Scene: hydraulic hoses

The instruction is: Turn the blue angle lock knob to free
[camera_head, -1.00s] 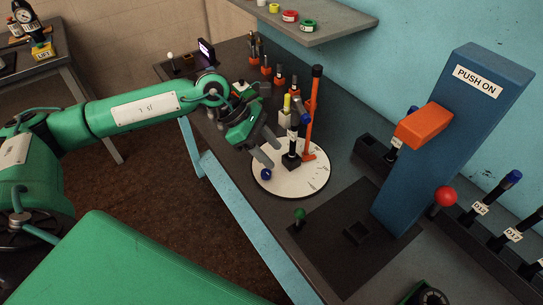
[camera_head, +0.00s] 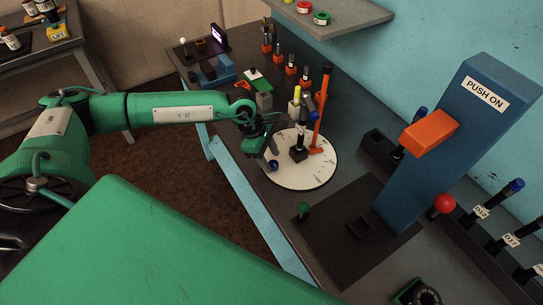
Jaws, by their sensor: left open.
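The blue knob (camera_head: 273,165) sits at the near left edge of the white round plate (camera_head: 312,179). My left gripper (camera_head: 267,158) points down right over it, with its dark fingers close around or beside the knob. The gap between the fingers is too small to tell clearly, and so is any contact. A black upright fitting (camera_head: 299,150) and an orange post (camera_head: 322,110) stand on the plate, to the right of the gripper. No marking for free can be read. My right gripper is not in view.
A tall blue press (camera_head: 440,150) with an orange arm (camera_head: 430,133) stands to the right. A green-topped knob (camera_head: 303,208) is in front of the plate. Several small hose fittings (camera_head: 290,64) stand behind. The bench's front edge lies just left of the plate.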

